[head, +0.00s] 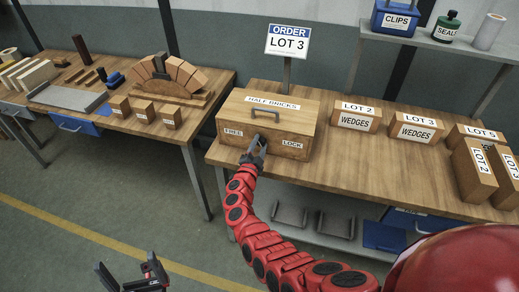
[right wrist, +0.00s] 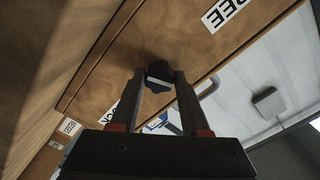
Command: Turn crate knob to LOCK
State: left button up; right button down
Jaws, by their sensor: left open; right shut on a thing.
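The wooden crate (head: 243,109) labelled HALF BRICKS stands on the right bench, with its lid down. Its front has a FREE label (head: 233,132) at left and a LOCK label (head: 292,144) at right. My right gripper (head: 258,147) is at the crate front between the labels. In the right wrist view its fingers (right wrist: 160,84) are shut on the small dark knob (right wrist: 159,71), which has a pale face. The gripper mostly hides the knob in the head view, and I cannot tell where it points. My left gripper (head: 132,272) is open and empty, low over the floor.
Lot-labelled wedge boxes (head: 357,116) stand right of the crate. An ORDER LOT 3 sign (head: 288,41) rises behind. The left bench (head: 190,120) holds a brick arch (head: 172,75) and blocks. Floor between benches is clear.

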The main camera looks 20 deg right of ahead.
jog(key=m+b, duration=0.2)
jog(key=shift+f+m, duration=0.3)
jog(key=shift+m, duration=0.1)
jog(key=shift+r+m+b, duration=0.2)
jog(key=shift+m+b, duration=0.4)
jog(key=shift+b, duration=0.1)
jog(key=shift+c, duration=1.9)
grip_release()
jog(key=shift+r, duration=0.1)
jog(key=shift+s+a, duration=0.1)
